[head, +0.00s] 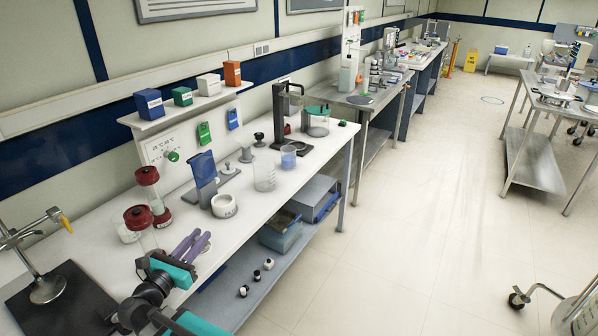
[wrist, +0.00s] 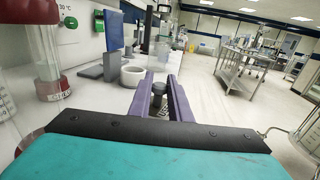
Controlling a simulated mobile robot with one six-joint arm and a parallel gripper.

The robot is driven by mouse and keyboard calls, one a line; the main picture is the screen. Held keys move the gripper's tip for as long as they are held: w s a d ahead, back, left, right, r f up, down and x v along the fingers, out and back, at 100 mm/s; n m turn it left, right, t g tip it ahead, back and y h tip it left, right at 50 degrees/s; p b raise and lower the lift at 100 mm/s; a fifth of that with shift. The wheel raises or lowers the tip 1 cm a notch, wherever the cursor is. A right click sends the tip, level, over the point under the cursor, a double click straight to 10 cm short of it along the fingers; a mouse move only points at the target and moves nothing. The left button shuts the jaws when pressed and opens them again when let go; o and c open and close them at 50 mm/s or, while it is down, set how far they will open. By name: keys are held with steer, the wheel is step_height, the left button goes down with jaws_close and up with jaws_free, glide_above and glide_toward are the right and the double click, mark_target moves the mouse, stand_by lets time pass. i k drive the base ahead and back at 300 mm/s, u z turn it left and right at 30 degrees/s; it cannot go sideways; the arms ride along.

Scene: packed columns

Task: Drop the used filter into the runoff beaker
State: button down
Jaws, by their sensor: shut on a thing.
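My gripper (head: 194,244) has purple fingers and hovers near the bench's front edge. In the wrist view my gripper (wrist: 161,78) has its fingers close together, with a small dark grey round thing (wrist: 158,89) between them. I cannot tell whether this is the used filter. An empty-looking clear beaker (head: 265,172) stands on the bench, farther along than my gripper. A smaller beaker with blue contents (head: 289,157) stands beyond it. Another clear beaker (head: 126,229) stands at the left by the red-capped columns. No readable label shows which is the runoff beaker.
Red-capped columns (head: 147,177) stand left of my gripper. A white ring-shaped dish (head: 224,206) and a blue panel on a grey stand (head: 203,170) are nearby. A dark frame (head: 281,125) stands farther along. The lower shelf holds a blue bin (head: 280,235).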

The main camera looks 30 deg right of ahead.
mark_target(268, 184)
steer(key=z, duration=0.8)
steer(key=k, duration=0.55)
steer(key=u, duration=0.3)
steer(key=i, duration=0.5)
steer(key=z, duration=0.1)
